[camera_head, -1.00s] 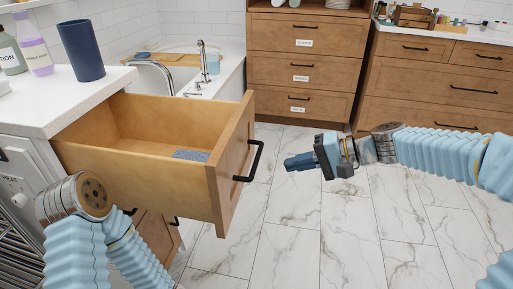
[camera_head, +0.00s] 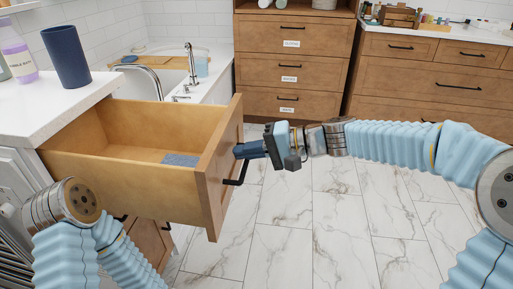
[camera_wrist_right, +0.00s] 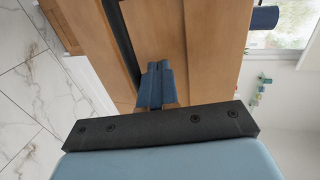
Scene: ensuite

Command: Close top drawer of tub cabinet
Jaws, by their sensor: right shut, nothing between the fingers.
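The top drawer (camera_head: 125,187) of the white-topped tub cabinet (camera_head: 60,112) at left is pulled far out in the head view. Its wooden front (camera_head: 218,185) carries a black bar handle (camera_head: 238,179). My right gripper (camera_head: 238,151) is shut and empty, its fingertips at the outer face of the drawer front, just above the handle. In the right wrist view the shut fingers (camera_wrist_right: 158,66) point at the wooden front (camera_wrist_right: 160,25); whether they touch it I cannot tell. My left arm shows at lower left, but its gripper is out of view.
A grey-blue item (camera_head: 180,159) lies in the drawer. A dark blue cup (camera_head: 66,57) and a lotion bottle (camera_head: 17,55) stand on the countertop. A bathtub (camera_head: 205,95) is behind the drawer, with wooden cabinets (camera_head: 290,75) farther back. The marble floor (camera_head: 285,235) is clear.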

